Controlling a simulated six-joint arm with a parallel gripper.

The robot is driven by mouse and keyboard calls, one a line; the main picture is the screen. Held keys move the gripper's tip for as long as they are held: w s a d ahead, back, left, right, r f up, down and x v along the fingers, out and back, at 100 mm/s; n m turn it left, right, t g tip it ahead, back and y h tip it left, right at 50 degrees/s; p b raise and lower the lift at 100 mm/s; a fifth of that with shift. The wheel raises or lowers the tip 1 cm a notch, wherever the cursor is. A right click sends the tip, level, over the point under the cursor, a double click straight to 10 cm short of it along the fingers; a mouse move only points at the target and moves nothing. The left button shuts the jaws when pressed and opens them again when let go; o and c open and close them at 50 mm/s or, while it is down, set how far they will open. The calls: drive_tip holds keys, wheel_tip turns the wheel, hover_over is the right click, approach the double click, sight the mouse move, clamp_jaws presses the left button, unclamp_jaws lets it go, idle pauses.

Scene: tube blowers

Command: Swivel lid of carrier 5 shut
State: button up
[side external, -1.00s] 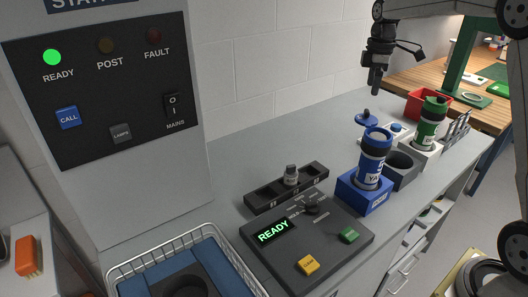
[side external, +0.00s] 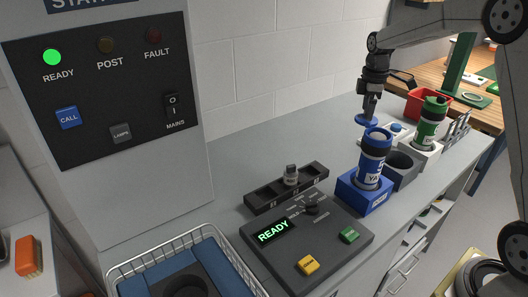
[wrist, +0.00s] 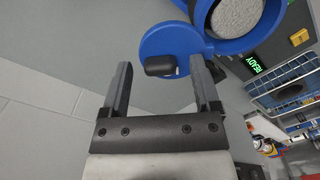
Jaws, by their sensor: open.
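A blue carrier (side external: 371,159) stands upright in a blue square holder (side external: 363,193). Its round blue lid (side external: 366,120) is swung out to the side, leaving the mouth uncovered. In the wrist view the lid (wrist: 172,42) lies beside the mouth with its grey filling (wrist: 238,14), and a dark knob (wrist: 160,66) sits on the lid. My gripper (side external: 369,112) is open just above the lid, pointing down. In the wrist view my gripper's two fingers (wrist: 160,76) stand on either side of the knob, with gaps. I cannot read a number 5 on the carrier.
A green-topped carrier (side external: 428,126) stands in a white holder (side external: 421,155) behind. An empty grey holder (side external: 401,171) sits between them. A control box (side external: 281,250) showing READY, a dark rack (side external: 265,196) and a wire basket (side external: 235,262) are nearer. The bench at left is clear.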

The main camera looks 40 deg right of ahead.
drive_tip(key=shift+c, duration=0.2)
clamp_jaws()
